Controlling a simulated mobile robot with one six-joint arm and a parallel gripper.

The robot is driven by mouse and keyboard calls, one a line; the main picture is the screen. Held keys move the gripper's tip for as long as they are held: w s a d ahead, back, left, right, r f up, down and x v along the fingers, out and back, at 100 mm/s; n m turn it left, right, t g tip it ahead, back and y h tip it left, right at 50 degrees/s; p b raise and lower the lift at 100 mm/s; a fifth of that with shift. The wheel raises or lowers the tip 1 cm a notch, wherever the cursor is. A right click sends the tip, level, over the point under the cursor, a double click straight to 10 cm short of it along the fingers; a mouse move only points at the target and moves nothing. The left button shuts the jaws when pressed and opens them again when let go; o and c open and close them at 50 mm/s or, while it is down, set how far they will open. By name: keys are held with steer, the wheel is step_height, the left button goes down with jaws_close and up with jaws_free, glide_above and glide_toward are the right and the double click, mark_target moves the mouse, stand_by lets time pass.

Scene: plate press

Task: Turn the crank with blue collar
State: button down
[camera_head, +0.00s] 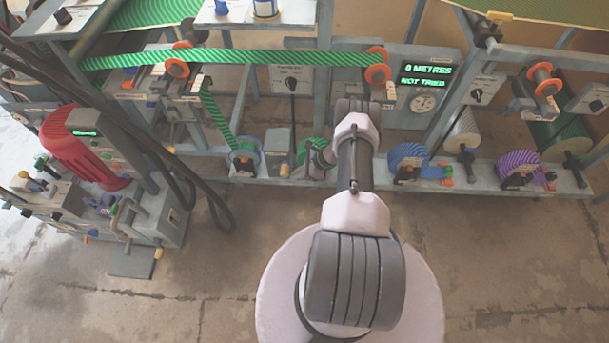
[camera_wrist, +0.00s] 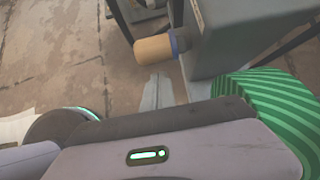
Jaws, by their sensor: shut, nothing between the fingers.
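The crank's tan cylindrical handle (camera_wrist: 153,49) with a blue collar (camera_wrist: 181,41) sticks out from the side of a grey box (camera_wrist: 225,35) in the wrist view. In the head view, a small tan handle (camera_head: 284,170) shows at the foot of a grey box (camera_head: 278,148). My gripper (camera_wrist: 156,82) is shut and empty. In the wrist view its fingertips appear just below the handle, with a visible gap in the picture; the depth between them is unclear.
A green striped roll (camera_wrist: 270,105) lies close to my wrist at the right. A green striped belt (camera_head: 240,58) runs above. A display (camera_head: 424,76) reads "0 METRES NOT TRIED". The front floor is clear.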

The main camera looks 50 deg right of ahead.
mark_target(285, 169)
steer(key=shift+w+a+r, duration=0.25)
steer(key=shift+r, duration=0.4)
steer(key=shift+r, duration=0.1)
steer(key=shift+w+a+r+g+h+p, duration=0.1)
steer(key=shift+w+r+g+h+p, duration=0.1)
steer(key=shift+g+h+p, duration=0.15)
steer(key=shift+w+a+r+g+h, duration=0.65)
steer(key=shift+w+a+r+g, duration=0.25)
steer(key=shift+r, duration=0.2)
steer(key=shift+w+a+r+b, duration=0.35)
steer(key=shift+w+a, duration=0.15)
steer(key=shift+w, duration=0.15)
steer(key=shift+w+a+r+b, duration=0.25)
steer(key=shift+w+a+b, duration=0.15)
steer(key=shift+w, duration=0.2)
steer(key=shift+a, duration=0.15)
